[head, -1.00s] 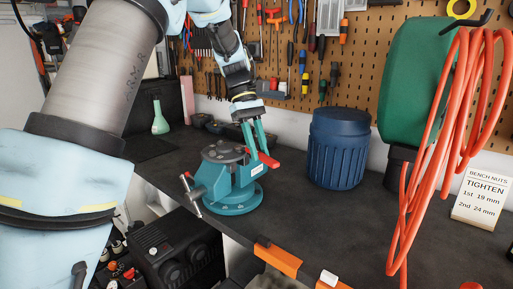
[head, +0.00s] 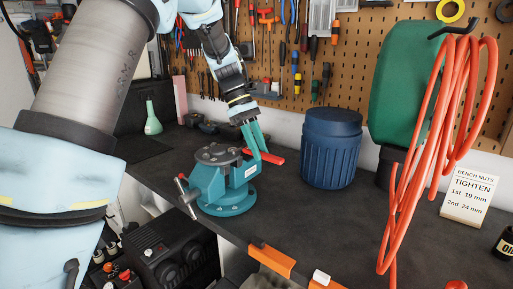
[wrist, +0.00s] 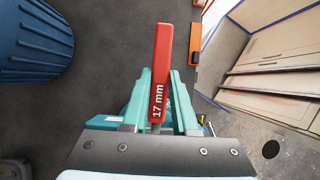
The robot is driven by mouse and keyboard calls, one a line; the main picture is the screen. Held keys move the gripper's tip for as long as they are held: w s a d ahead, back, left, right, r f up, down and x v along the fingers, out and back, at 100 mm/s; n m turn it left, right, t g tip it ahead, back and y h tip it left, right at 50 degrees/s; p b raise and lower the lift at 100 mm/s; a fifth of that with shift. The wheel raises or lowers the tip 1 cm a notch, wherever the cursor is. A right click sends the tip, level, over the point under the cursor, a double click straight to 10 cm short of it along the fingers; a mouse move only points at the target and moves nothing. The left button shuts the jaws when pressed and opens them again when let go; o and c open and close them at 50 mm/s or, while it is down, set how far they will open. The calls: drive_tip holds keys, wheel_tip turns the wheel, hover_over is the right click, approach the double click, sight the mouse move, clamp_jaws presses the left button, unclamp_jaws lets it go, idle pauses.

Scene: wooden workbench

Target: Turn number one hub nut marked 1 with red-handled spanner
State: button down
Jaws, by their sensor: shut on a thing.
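My gripper (head: 256,154) is shut on the red-handled spanner (head: 276,157), just right of the top of a teal vise (head: 222,190). In the wrist view the red handle (wrist: 163,62) stands between the two teal fingers (wrist: 161,104) and reads "17 mm". The spanner's working end is hidden. A dark round hub (head: 218,153) with small raised parts sits on top of the vise. The nut marked 1 is too small to make out, and I cannot tell whether the spanner touches it.
A bench sign (head: 467,198) reads "TIGHTEN, 1st 19 mm, 2nd 24 mm". A blue ribbed bin (head: 332,150) stands right of the gripper. An orange hose (head: 440,130) hangs at the right. A green bottle (head: 152,118) stands at the back left. The bench right of the vise is mostly clear.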

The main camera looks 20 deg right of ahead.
drive_tip(key=shift+w+d+n+h, duration=0.3)
drive_tip(key=shift+d+n, duration=0.25)
drive_tip(key=shift+n, duration=0.15)
drive_tip(key=shift+w+d+f+n+t+h+p, duration=0.1)
drive_tip(key=shift+w+d+n+t+h+p, duration=0.35)
drive_tip(key=shift+d+n, duration=0.5)
drive_tip(key=shift+a, duration=0.2)
drive_tip(key=shift+w+d+n+t+h, duration=0.2)
drive_tip(key=shift+w+d+n+t, duration=0.1)
drive_tip(key=shift+w+n, duration=0.25)
drive_tip(key=shift+w+d+n+t+h, duration=0.15)
drive_tip(key=shift+w+d+n, duration=0.15)
drive_tip(key=shift+n, duration=0.4)
drive_tip(key=shift+a, duration=0.1)
drive_tip(key=shift+s+a+m, duration=0.2)
drive_tip(key=shift+s+m, duration=0.2)
drive_tip(key=shift+m, duration=0.1)
